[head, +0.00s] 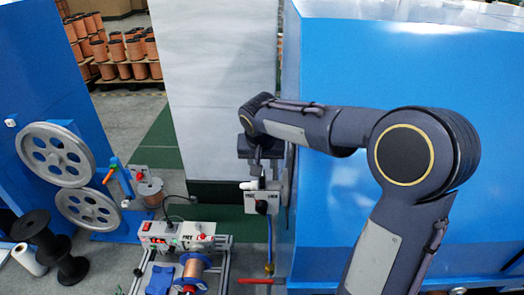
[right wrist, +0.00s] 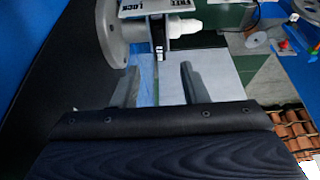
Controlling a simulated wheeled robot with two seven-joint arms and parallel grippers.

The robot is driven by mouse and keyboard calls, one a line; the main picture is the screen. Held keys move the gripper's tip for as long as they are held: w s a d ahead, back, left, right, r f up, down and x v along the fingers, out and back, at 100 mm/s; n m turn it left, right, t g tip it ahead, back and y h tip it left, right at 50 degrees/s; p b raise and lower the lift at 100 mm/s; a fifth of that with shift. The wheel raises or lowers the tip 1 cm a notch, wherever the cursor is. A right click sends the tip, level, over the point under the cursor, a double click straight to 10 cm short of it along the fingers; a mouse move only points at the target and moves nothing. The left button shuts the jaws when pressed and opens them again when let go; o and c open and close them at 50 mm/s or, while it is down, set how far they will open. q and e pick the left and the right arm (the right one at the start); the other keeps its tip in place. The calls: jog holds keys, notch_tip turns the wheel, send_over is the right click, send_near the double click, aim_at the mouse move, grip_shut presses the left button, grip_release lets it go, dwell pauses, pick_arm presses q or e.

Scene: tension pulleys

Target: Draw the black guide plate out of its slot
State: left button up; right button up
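A light grey bracket (head: 266,197) with FREE and LOCK lettering is fixed to the side of the blue machine in the head view. It shows upside down at the top of the right wrist view (right wrist: 132,13). A small dark upright piece (right wrist: 160,38), which may be the black guide plate, sits at the bracket beside a white knob (right wrist: 185,29). My right gripper (right wrist: 157,82) is open, with its fingers apart and nothing between them. In the head view, my right gripper (head: 262,172) is just above the bracket. My left gripper is out of view.
A bench unit with a switch box (head: 175,236) and a copper spool (head: 193,271) stands lower left of the bracket. A red handle (head: 262,281) sits below. The large blue machine (head: 335,215) closes the right side. Grey pulleys (head: 57,153) stand at far left.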

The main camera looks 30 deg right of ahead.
aim_at(262, 183)
jog(key=p+x, duration=0.1)
jog(key=x, duration=0.6)
jog(key=shift+f, duration=0.2)
grip_shut()
